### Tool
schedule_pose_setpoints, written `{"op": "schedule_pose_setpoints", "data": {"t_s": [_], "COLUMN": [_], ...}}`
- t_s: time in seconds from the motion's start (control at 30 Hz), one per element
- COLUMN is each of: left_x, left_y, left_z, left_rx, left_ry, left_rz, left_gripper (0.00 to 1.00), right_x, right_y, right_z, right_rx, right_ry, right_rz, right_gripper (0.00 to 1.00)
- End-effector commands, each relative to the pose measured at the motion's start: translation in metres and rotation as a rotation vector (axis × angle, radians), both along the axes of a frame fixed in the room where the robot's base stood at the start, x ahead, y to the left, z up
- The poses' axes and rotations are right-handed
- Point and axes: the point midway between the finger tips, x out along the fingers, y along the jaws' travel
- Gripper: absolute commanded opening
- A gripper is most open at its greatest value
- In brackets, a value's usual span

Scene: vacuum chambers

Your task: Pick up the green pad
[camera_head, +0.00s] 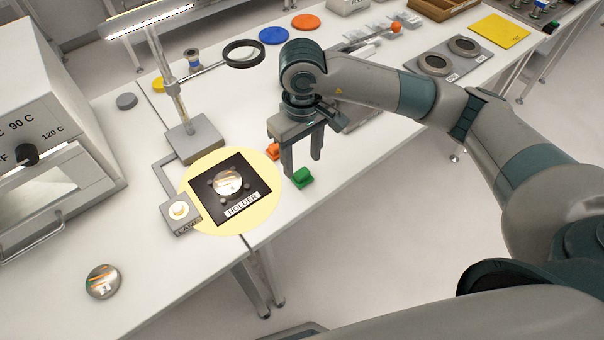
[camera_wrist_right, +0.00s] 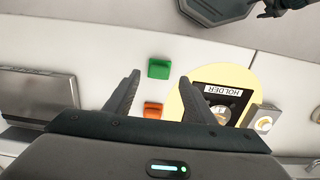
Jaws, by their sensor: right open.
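The green pad (camera_head: 302,177) is a small block lying on the white table near its front edge, right of the black holder plate. It also shows in the right wrist view (camera_wrist_right: 159,69), ahead of and between the two fingers. My right gripper (camera_head: 302,167) is open and empty, pointing down just above and behind the pad, apart from it as far as I can tell. In the right wrist view its fingers (camera_wrist_right: 159,86) are spread wide. An orange pad (camera_head: 273,151) lies behind the green one, and it sits nearer the gripper body in the wrist view (camera_wrist_right: 153,110).
The holder plate (camera_head: 225,206) with a shiny disc lies on a pale yellow circle, beside the lamp box (camera_head: 180,212). A magnifier stand (camera_head: 194,139) rises behind it. A white oven (camera_head: 45,120) stands at left. A shiny disc (camera_head: 103,281) lies at front left.

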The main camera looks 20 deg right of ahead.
Motion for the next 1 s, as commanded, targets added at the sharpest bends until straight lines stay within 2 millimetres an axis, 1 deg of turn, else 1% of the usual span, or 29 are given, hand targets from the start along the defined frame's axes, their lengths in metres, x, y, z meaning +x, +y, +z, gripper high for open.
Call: {"op": "schedule_pose_setpoints", "data": {"t_s": [0.03,0.23,0.33,0.5,0.97,1.0], "left_x": [0.000,0.000,0.000,0.000,0.000,0.000], "left_y": [0.000,0.000,0.000,0.000,0.000,0.000], "left_z": [0.006,0.023,0.027,0.030,0.030,0.030], "left_rx": [0.000,0.000,0.000,0.000,0.000,0.000], "left_ry": [0.000,-0.001,-0.001,-0.001,-0.001,-0.001], "left_rz": [0.000,0.000,0.000,0.000,0.000,0.000], "left_gripper": [0.72,0.72,0.72,0.72,0.72,0.72], "right_x": [-0.001,0.001,0.001,0.002,0.002,0.002], "right_y": [0.000,-0.001,-0.001,-0.001,-0.001,-0.001], "right_z": [-0.001,-0.020,-0.033,-0.045,-0.046,-0.046], "right_rx": [0.001,0.001,-0.001,0.000,0.000,0.000], "right_ry": [0.004,0.004,0.005,0.002,0.001,0.001], "right_rz": [-0.001,-0.001,-0.002,0.000,0.000,0.000], "right_gripper": [0.50,0.50,0.50,0.50,0.50,0.48]}}
